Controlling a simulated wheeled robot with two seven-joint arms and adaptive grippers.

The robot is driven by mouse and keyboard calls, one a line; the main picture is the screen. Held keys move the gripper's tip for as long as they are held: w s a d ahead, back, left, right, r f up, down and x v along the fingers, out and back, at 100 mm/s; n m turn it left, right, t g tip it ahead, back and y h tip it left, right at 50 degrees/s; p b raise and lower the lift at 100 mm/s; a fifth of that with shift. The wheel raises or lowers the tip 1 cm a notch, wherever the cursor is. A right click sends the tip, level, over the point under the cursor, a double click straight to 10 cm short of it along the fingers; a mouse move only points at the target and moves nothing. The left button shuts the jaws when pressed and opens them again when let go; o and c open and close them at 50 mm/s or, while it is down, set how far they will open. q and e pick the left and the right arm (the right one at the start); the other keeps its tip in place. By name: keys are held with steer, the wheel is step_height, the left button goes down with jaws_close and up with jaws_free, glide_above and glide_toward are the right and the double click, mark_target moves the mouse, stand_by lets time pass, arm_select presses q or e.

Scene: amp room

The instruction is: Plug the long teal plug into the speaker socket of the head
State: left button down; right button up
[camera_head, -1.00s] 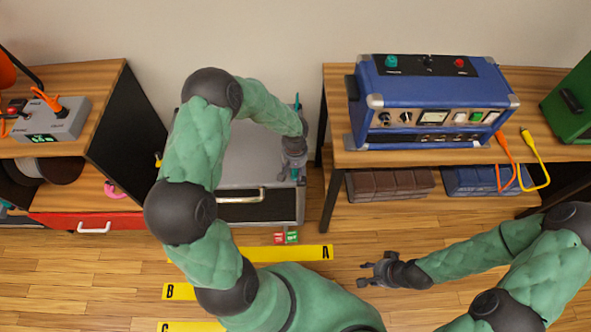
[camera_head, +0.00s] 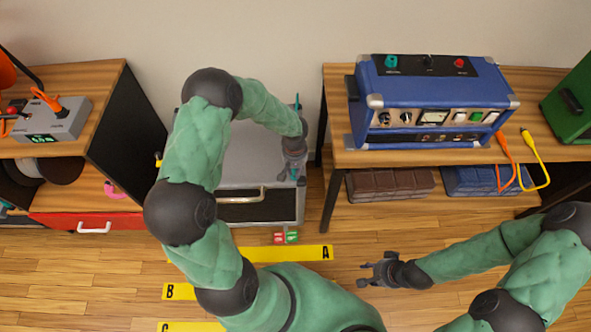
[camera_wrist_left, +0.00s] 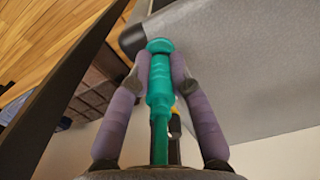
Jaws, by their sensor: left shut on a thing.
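The long teal plug (camera_wrist_left: 160,85) is between the two fingers of my left gripper (camera_wrist_left: 162,62), which is shut on it. In the head view, my left gripper (camera_head: 291,172) is over the right side of the grey case, left of the table, with bits of teal showing at it. The blue amplifier head (camera_head: 430,100) stands on the right table, apart from the plug. A round teal fitting (camera_head: 391,62) is on its black top panel; I cannot tell whether it is the speaker socket. My right gripper (camera_head: 372,270) is open and empty over the floor.
The grey case (camera_head: 245,160) stands between the left shelf (camera_head: 85,85) and the right table (camera_head: 345,160). Orange (camera_head: 506,150) and yellow (camera_head: 535,150) cables hang from the table's front edge. Yellow strips (camera_head: 290,253) lie on the floor, which is otherwise mostly clear.

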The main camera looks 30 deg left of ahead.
arm_select(q)
steer(key=shift+r, duration=0.2)
steer(key=shift+r+p, duration=2)
steer(key=shift+r, duration=0.8)
